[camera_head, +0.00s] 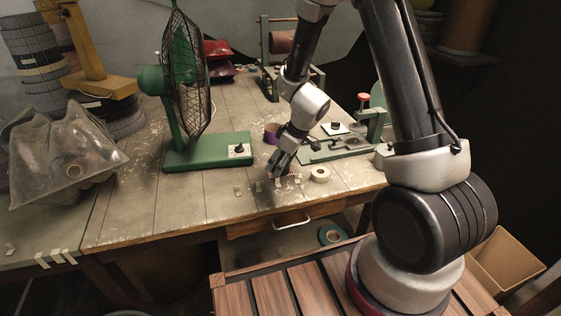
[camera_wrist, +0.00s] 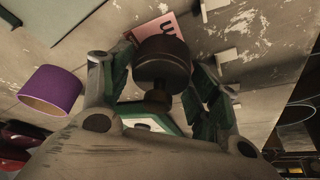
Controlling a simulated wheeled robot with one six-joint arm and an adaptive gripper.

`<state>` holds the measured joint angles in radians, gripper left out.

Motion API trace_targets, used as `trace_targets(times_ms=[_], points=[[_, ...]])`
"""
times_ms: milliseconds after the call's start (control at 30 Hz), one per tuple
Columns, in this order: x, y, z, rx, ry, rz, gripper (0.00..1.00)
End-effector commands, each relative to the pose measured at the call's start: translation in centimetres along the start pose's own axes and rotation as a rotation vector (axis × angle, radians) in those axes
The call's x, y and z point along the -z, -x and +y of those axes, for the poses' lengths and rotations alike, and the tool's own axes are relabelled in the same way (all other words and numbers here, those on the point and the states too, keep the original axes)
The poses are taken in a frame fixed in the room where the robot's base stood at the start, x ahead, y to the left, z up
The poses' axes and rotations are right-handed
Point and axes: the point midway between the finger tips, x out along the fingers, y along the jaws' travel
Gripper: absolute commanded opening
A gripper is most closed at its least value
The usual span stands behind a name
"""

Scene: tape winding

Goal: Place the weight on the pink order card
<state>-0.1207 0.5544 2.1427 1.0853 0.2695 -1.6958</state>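The weight (camera_wrist: 163,62) is a dark brown cylinder with a narrower knob, in the middle of the wrist view. My gripper (camera_wrist: 164,72) has its green-lined fingers close on both sides of the weight, and it appears shut on it. In the head view my gripper (camera_head: 279,172) points down low over the front of the table; the weight is not clear there. The pink order card (camera_wrist: 153,27) with a dark letter lies just beyond the weight, which covers part of it. I cannot tell whether the weight touches the card.
A purple tape roll (camera_wrist: 51,88) stands left in the wrist view. A green fan (camera_head: 208,150) stands left of my gripper. A pale tape roll (camera_head: 320,174) and a green-based device (camera_head: 345,146) are to the right.

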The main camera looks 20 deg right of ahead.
Motion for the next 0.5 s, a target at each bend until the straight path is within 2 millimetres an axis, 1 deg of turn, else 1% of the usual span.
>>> trace_targets(times_ms=[200,300,367,467,500], points=[[0.0,0.0,0.0,0.000,0.000,0.000,0.62],[0.2,0.4,0.0,-0.001,0.003,0.001,0.62],[0.2,1.1,0.0,-0.001,0.002,0.001,0.62],[0.2,3.0,0.0,-0.002,0.004,0.003,0.62],[0.2,3.9,0.0,-0.002,0.004,0.003,0.62]])
